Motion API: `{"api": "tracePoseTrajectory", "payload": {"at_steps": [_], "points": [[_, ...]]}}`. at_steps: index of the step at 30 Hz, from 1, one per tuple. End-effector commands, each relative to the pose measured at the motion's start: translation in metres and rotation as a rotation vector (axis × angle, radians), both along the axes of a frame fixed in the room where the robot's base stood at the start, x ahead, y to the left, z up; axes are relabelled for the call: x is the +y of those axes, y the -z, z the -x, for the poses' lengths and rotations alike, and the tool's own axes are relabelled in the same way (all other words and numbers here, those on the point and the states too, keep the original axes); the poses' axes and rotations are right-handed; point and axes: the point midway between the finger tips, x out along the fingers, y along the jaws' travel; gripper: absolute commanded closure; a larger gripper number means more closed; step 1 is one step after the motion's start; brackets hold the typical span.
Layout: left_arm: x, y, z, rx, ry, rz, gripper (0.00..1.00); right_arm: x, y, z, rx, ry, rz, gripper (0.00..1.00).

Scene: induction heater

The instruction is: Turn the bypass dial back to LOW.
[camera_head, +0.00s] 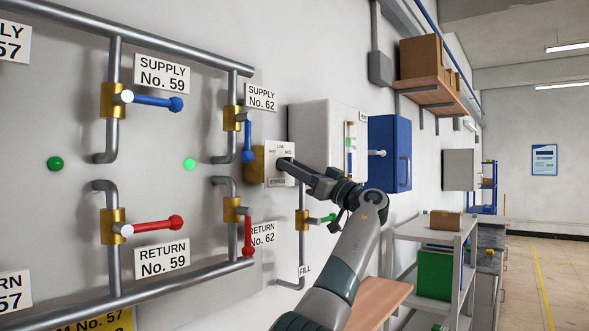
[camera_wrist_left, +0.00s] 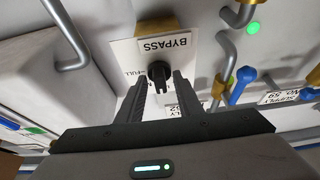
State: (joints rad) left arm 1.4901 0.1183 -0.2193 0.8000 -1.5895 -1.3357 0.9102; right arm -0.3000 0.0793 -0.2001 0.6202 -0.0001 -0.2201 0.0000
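The bypass dial (camera_wrist_left: 160,74) is a small black knob on a white plate marked BYPASS (camera_wrist_left: 166,45) in the left wrist view. The plate also shows in the head view (camera_head: 272,178), fixed at a brass block (camera_head: 256,163), with small markings along its top edge. My left gripper (camera_wrist_left: 162,82) is open, its two dark fingertips on either side of the dial with narrow gaps. In the head view the left gripper (camera_head: 288,164) reaches the plate and covers most of the dial. I cannot read where the dial points. My right gripper is not in view.
Blue supply levers (camera_head: 155,101) and red return levers (camera_head: 158,225) stick out from the wall panel nearby. A grey cabinet (camera_head: 308,132) and a blue box (camera_head: 388,153) are on the wall behind. A shelf rack (camera_head: 436,232) stands lower right; the aisle floor (camera_head: 535,270) is clear.

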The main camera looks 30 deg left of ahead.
Motion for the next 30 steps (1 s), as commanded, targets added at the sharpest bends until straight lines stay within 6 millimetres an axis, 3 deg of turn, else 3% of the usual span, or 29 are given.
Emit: {"api": "tracePoseTrajectory", "payload": {"at_steps": [11, 30], "points": [[-0.032, 0.017, 0.002, -0.001, 0.003, -0.002, 0.67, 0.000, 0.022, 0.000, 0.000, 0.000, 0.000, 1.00], [-0.142, 0.062, 0.011, 0.000, 0.001, 0.000, 0.67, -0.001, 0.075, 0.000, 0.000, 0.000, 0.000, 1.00]]}}
